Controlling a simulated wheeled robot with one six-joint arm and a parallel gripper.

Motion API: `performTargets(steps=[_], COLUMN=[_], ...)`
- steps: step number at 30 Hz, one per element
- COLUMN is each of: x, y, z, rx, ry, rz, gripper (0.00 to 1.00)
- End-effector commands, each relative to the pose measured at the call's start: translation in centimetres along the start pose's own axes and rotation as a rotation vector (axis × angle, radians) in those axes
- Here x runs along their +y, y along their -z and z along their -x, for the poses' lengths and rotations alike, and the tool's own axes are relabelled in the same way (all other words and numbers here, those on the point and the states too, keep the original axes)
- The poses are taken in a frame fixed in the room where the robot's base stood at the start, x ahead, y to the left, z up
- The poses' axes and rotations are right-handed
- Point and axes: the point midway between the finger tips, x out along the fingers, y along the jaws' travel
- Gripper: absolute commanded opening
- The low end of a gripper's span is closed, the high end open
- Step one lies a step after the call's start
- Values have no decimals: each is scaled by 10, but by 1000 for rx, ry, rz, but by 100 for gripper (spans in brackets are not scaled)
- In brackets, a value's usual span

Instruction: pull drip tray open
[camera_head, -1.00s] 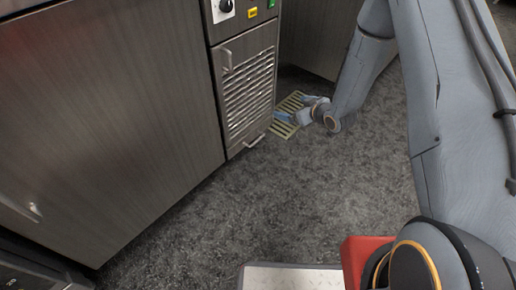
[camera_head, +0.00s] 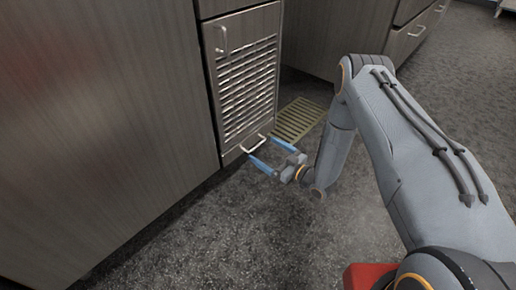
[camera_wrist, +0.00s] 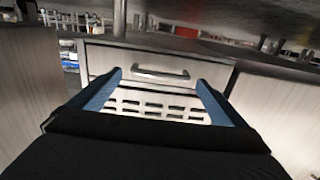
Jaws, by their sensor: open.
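The drip tray (camera_head: 234,155) is a narrow steel front at the bottom of the slatted cabinet, with a thin bar handle (camera_head: 253,144). It appears closed, with no gap visible. My gripper (camera_head: 262,149), with blue fingers, is open and empty just in front of the handle, low above the floor. In the wrist view, which looks upside down, the handle (camera_wrist: 160,76) lies between the two spread fingers, on the tray front (camera_wrist: 145,61). Whether the fingers touch the handle or stop short of it I cannot tell.
The slatted door (camera_head: 247,90) with its own upright handle (camera_head: 221,40) is above the tray. A yellowish floor grate (camera_head: 299,120) lies right of the cabinet. A large cabinet (camera_head: 100,130) stands left. The grey floor (camera_head: 200,235) in front is clear.

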Motion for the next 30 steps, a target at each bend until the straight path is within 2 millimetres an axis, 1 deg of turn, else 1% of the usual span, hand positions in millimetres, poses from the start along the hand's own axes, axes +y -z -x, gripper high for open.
performTargets(steps=[1, 3, 9, 13, 20, 23, 24, 29, 30], x=[0, 0, 0, 1, 1, 1, 1, 1, 2], y=[-2, -2, -1, 0, 0, 0, 0, 0, 0], z=[-10, -21, -42, -47, -47, -47, -47, -47, -47], rx=[1, 2, 0, 0, -1, -1, -1, -1, -1], ry=[3, 3, 0, 0, -1, -1, -2, -3, -3], rz=[3, 3, 2, 1, 1, 1, 1, 1, 1], gripper=[96, 96, 96, 96, 96, 81, 75, 48, 47])
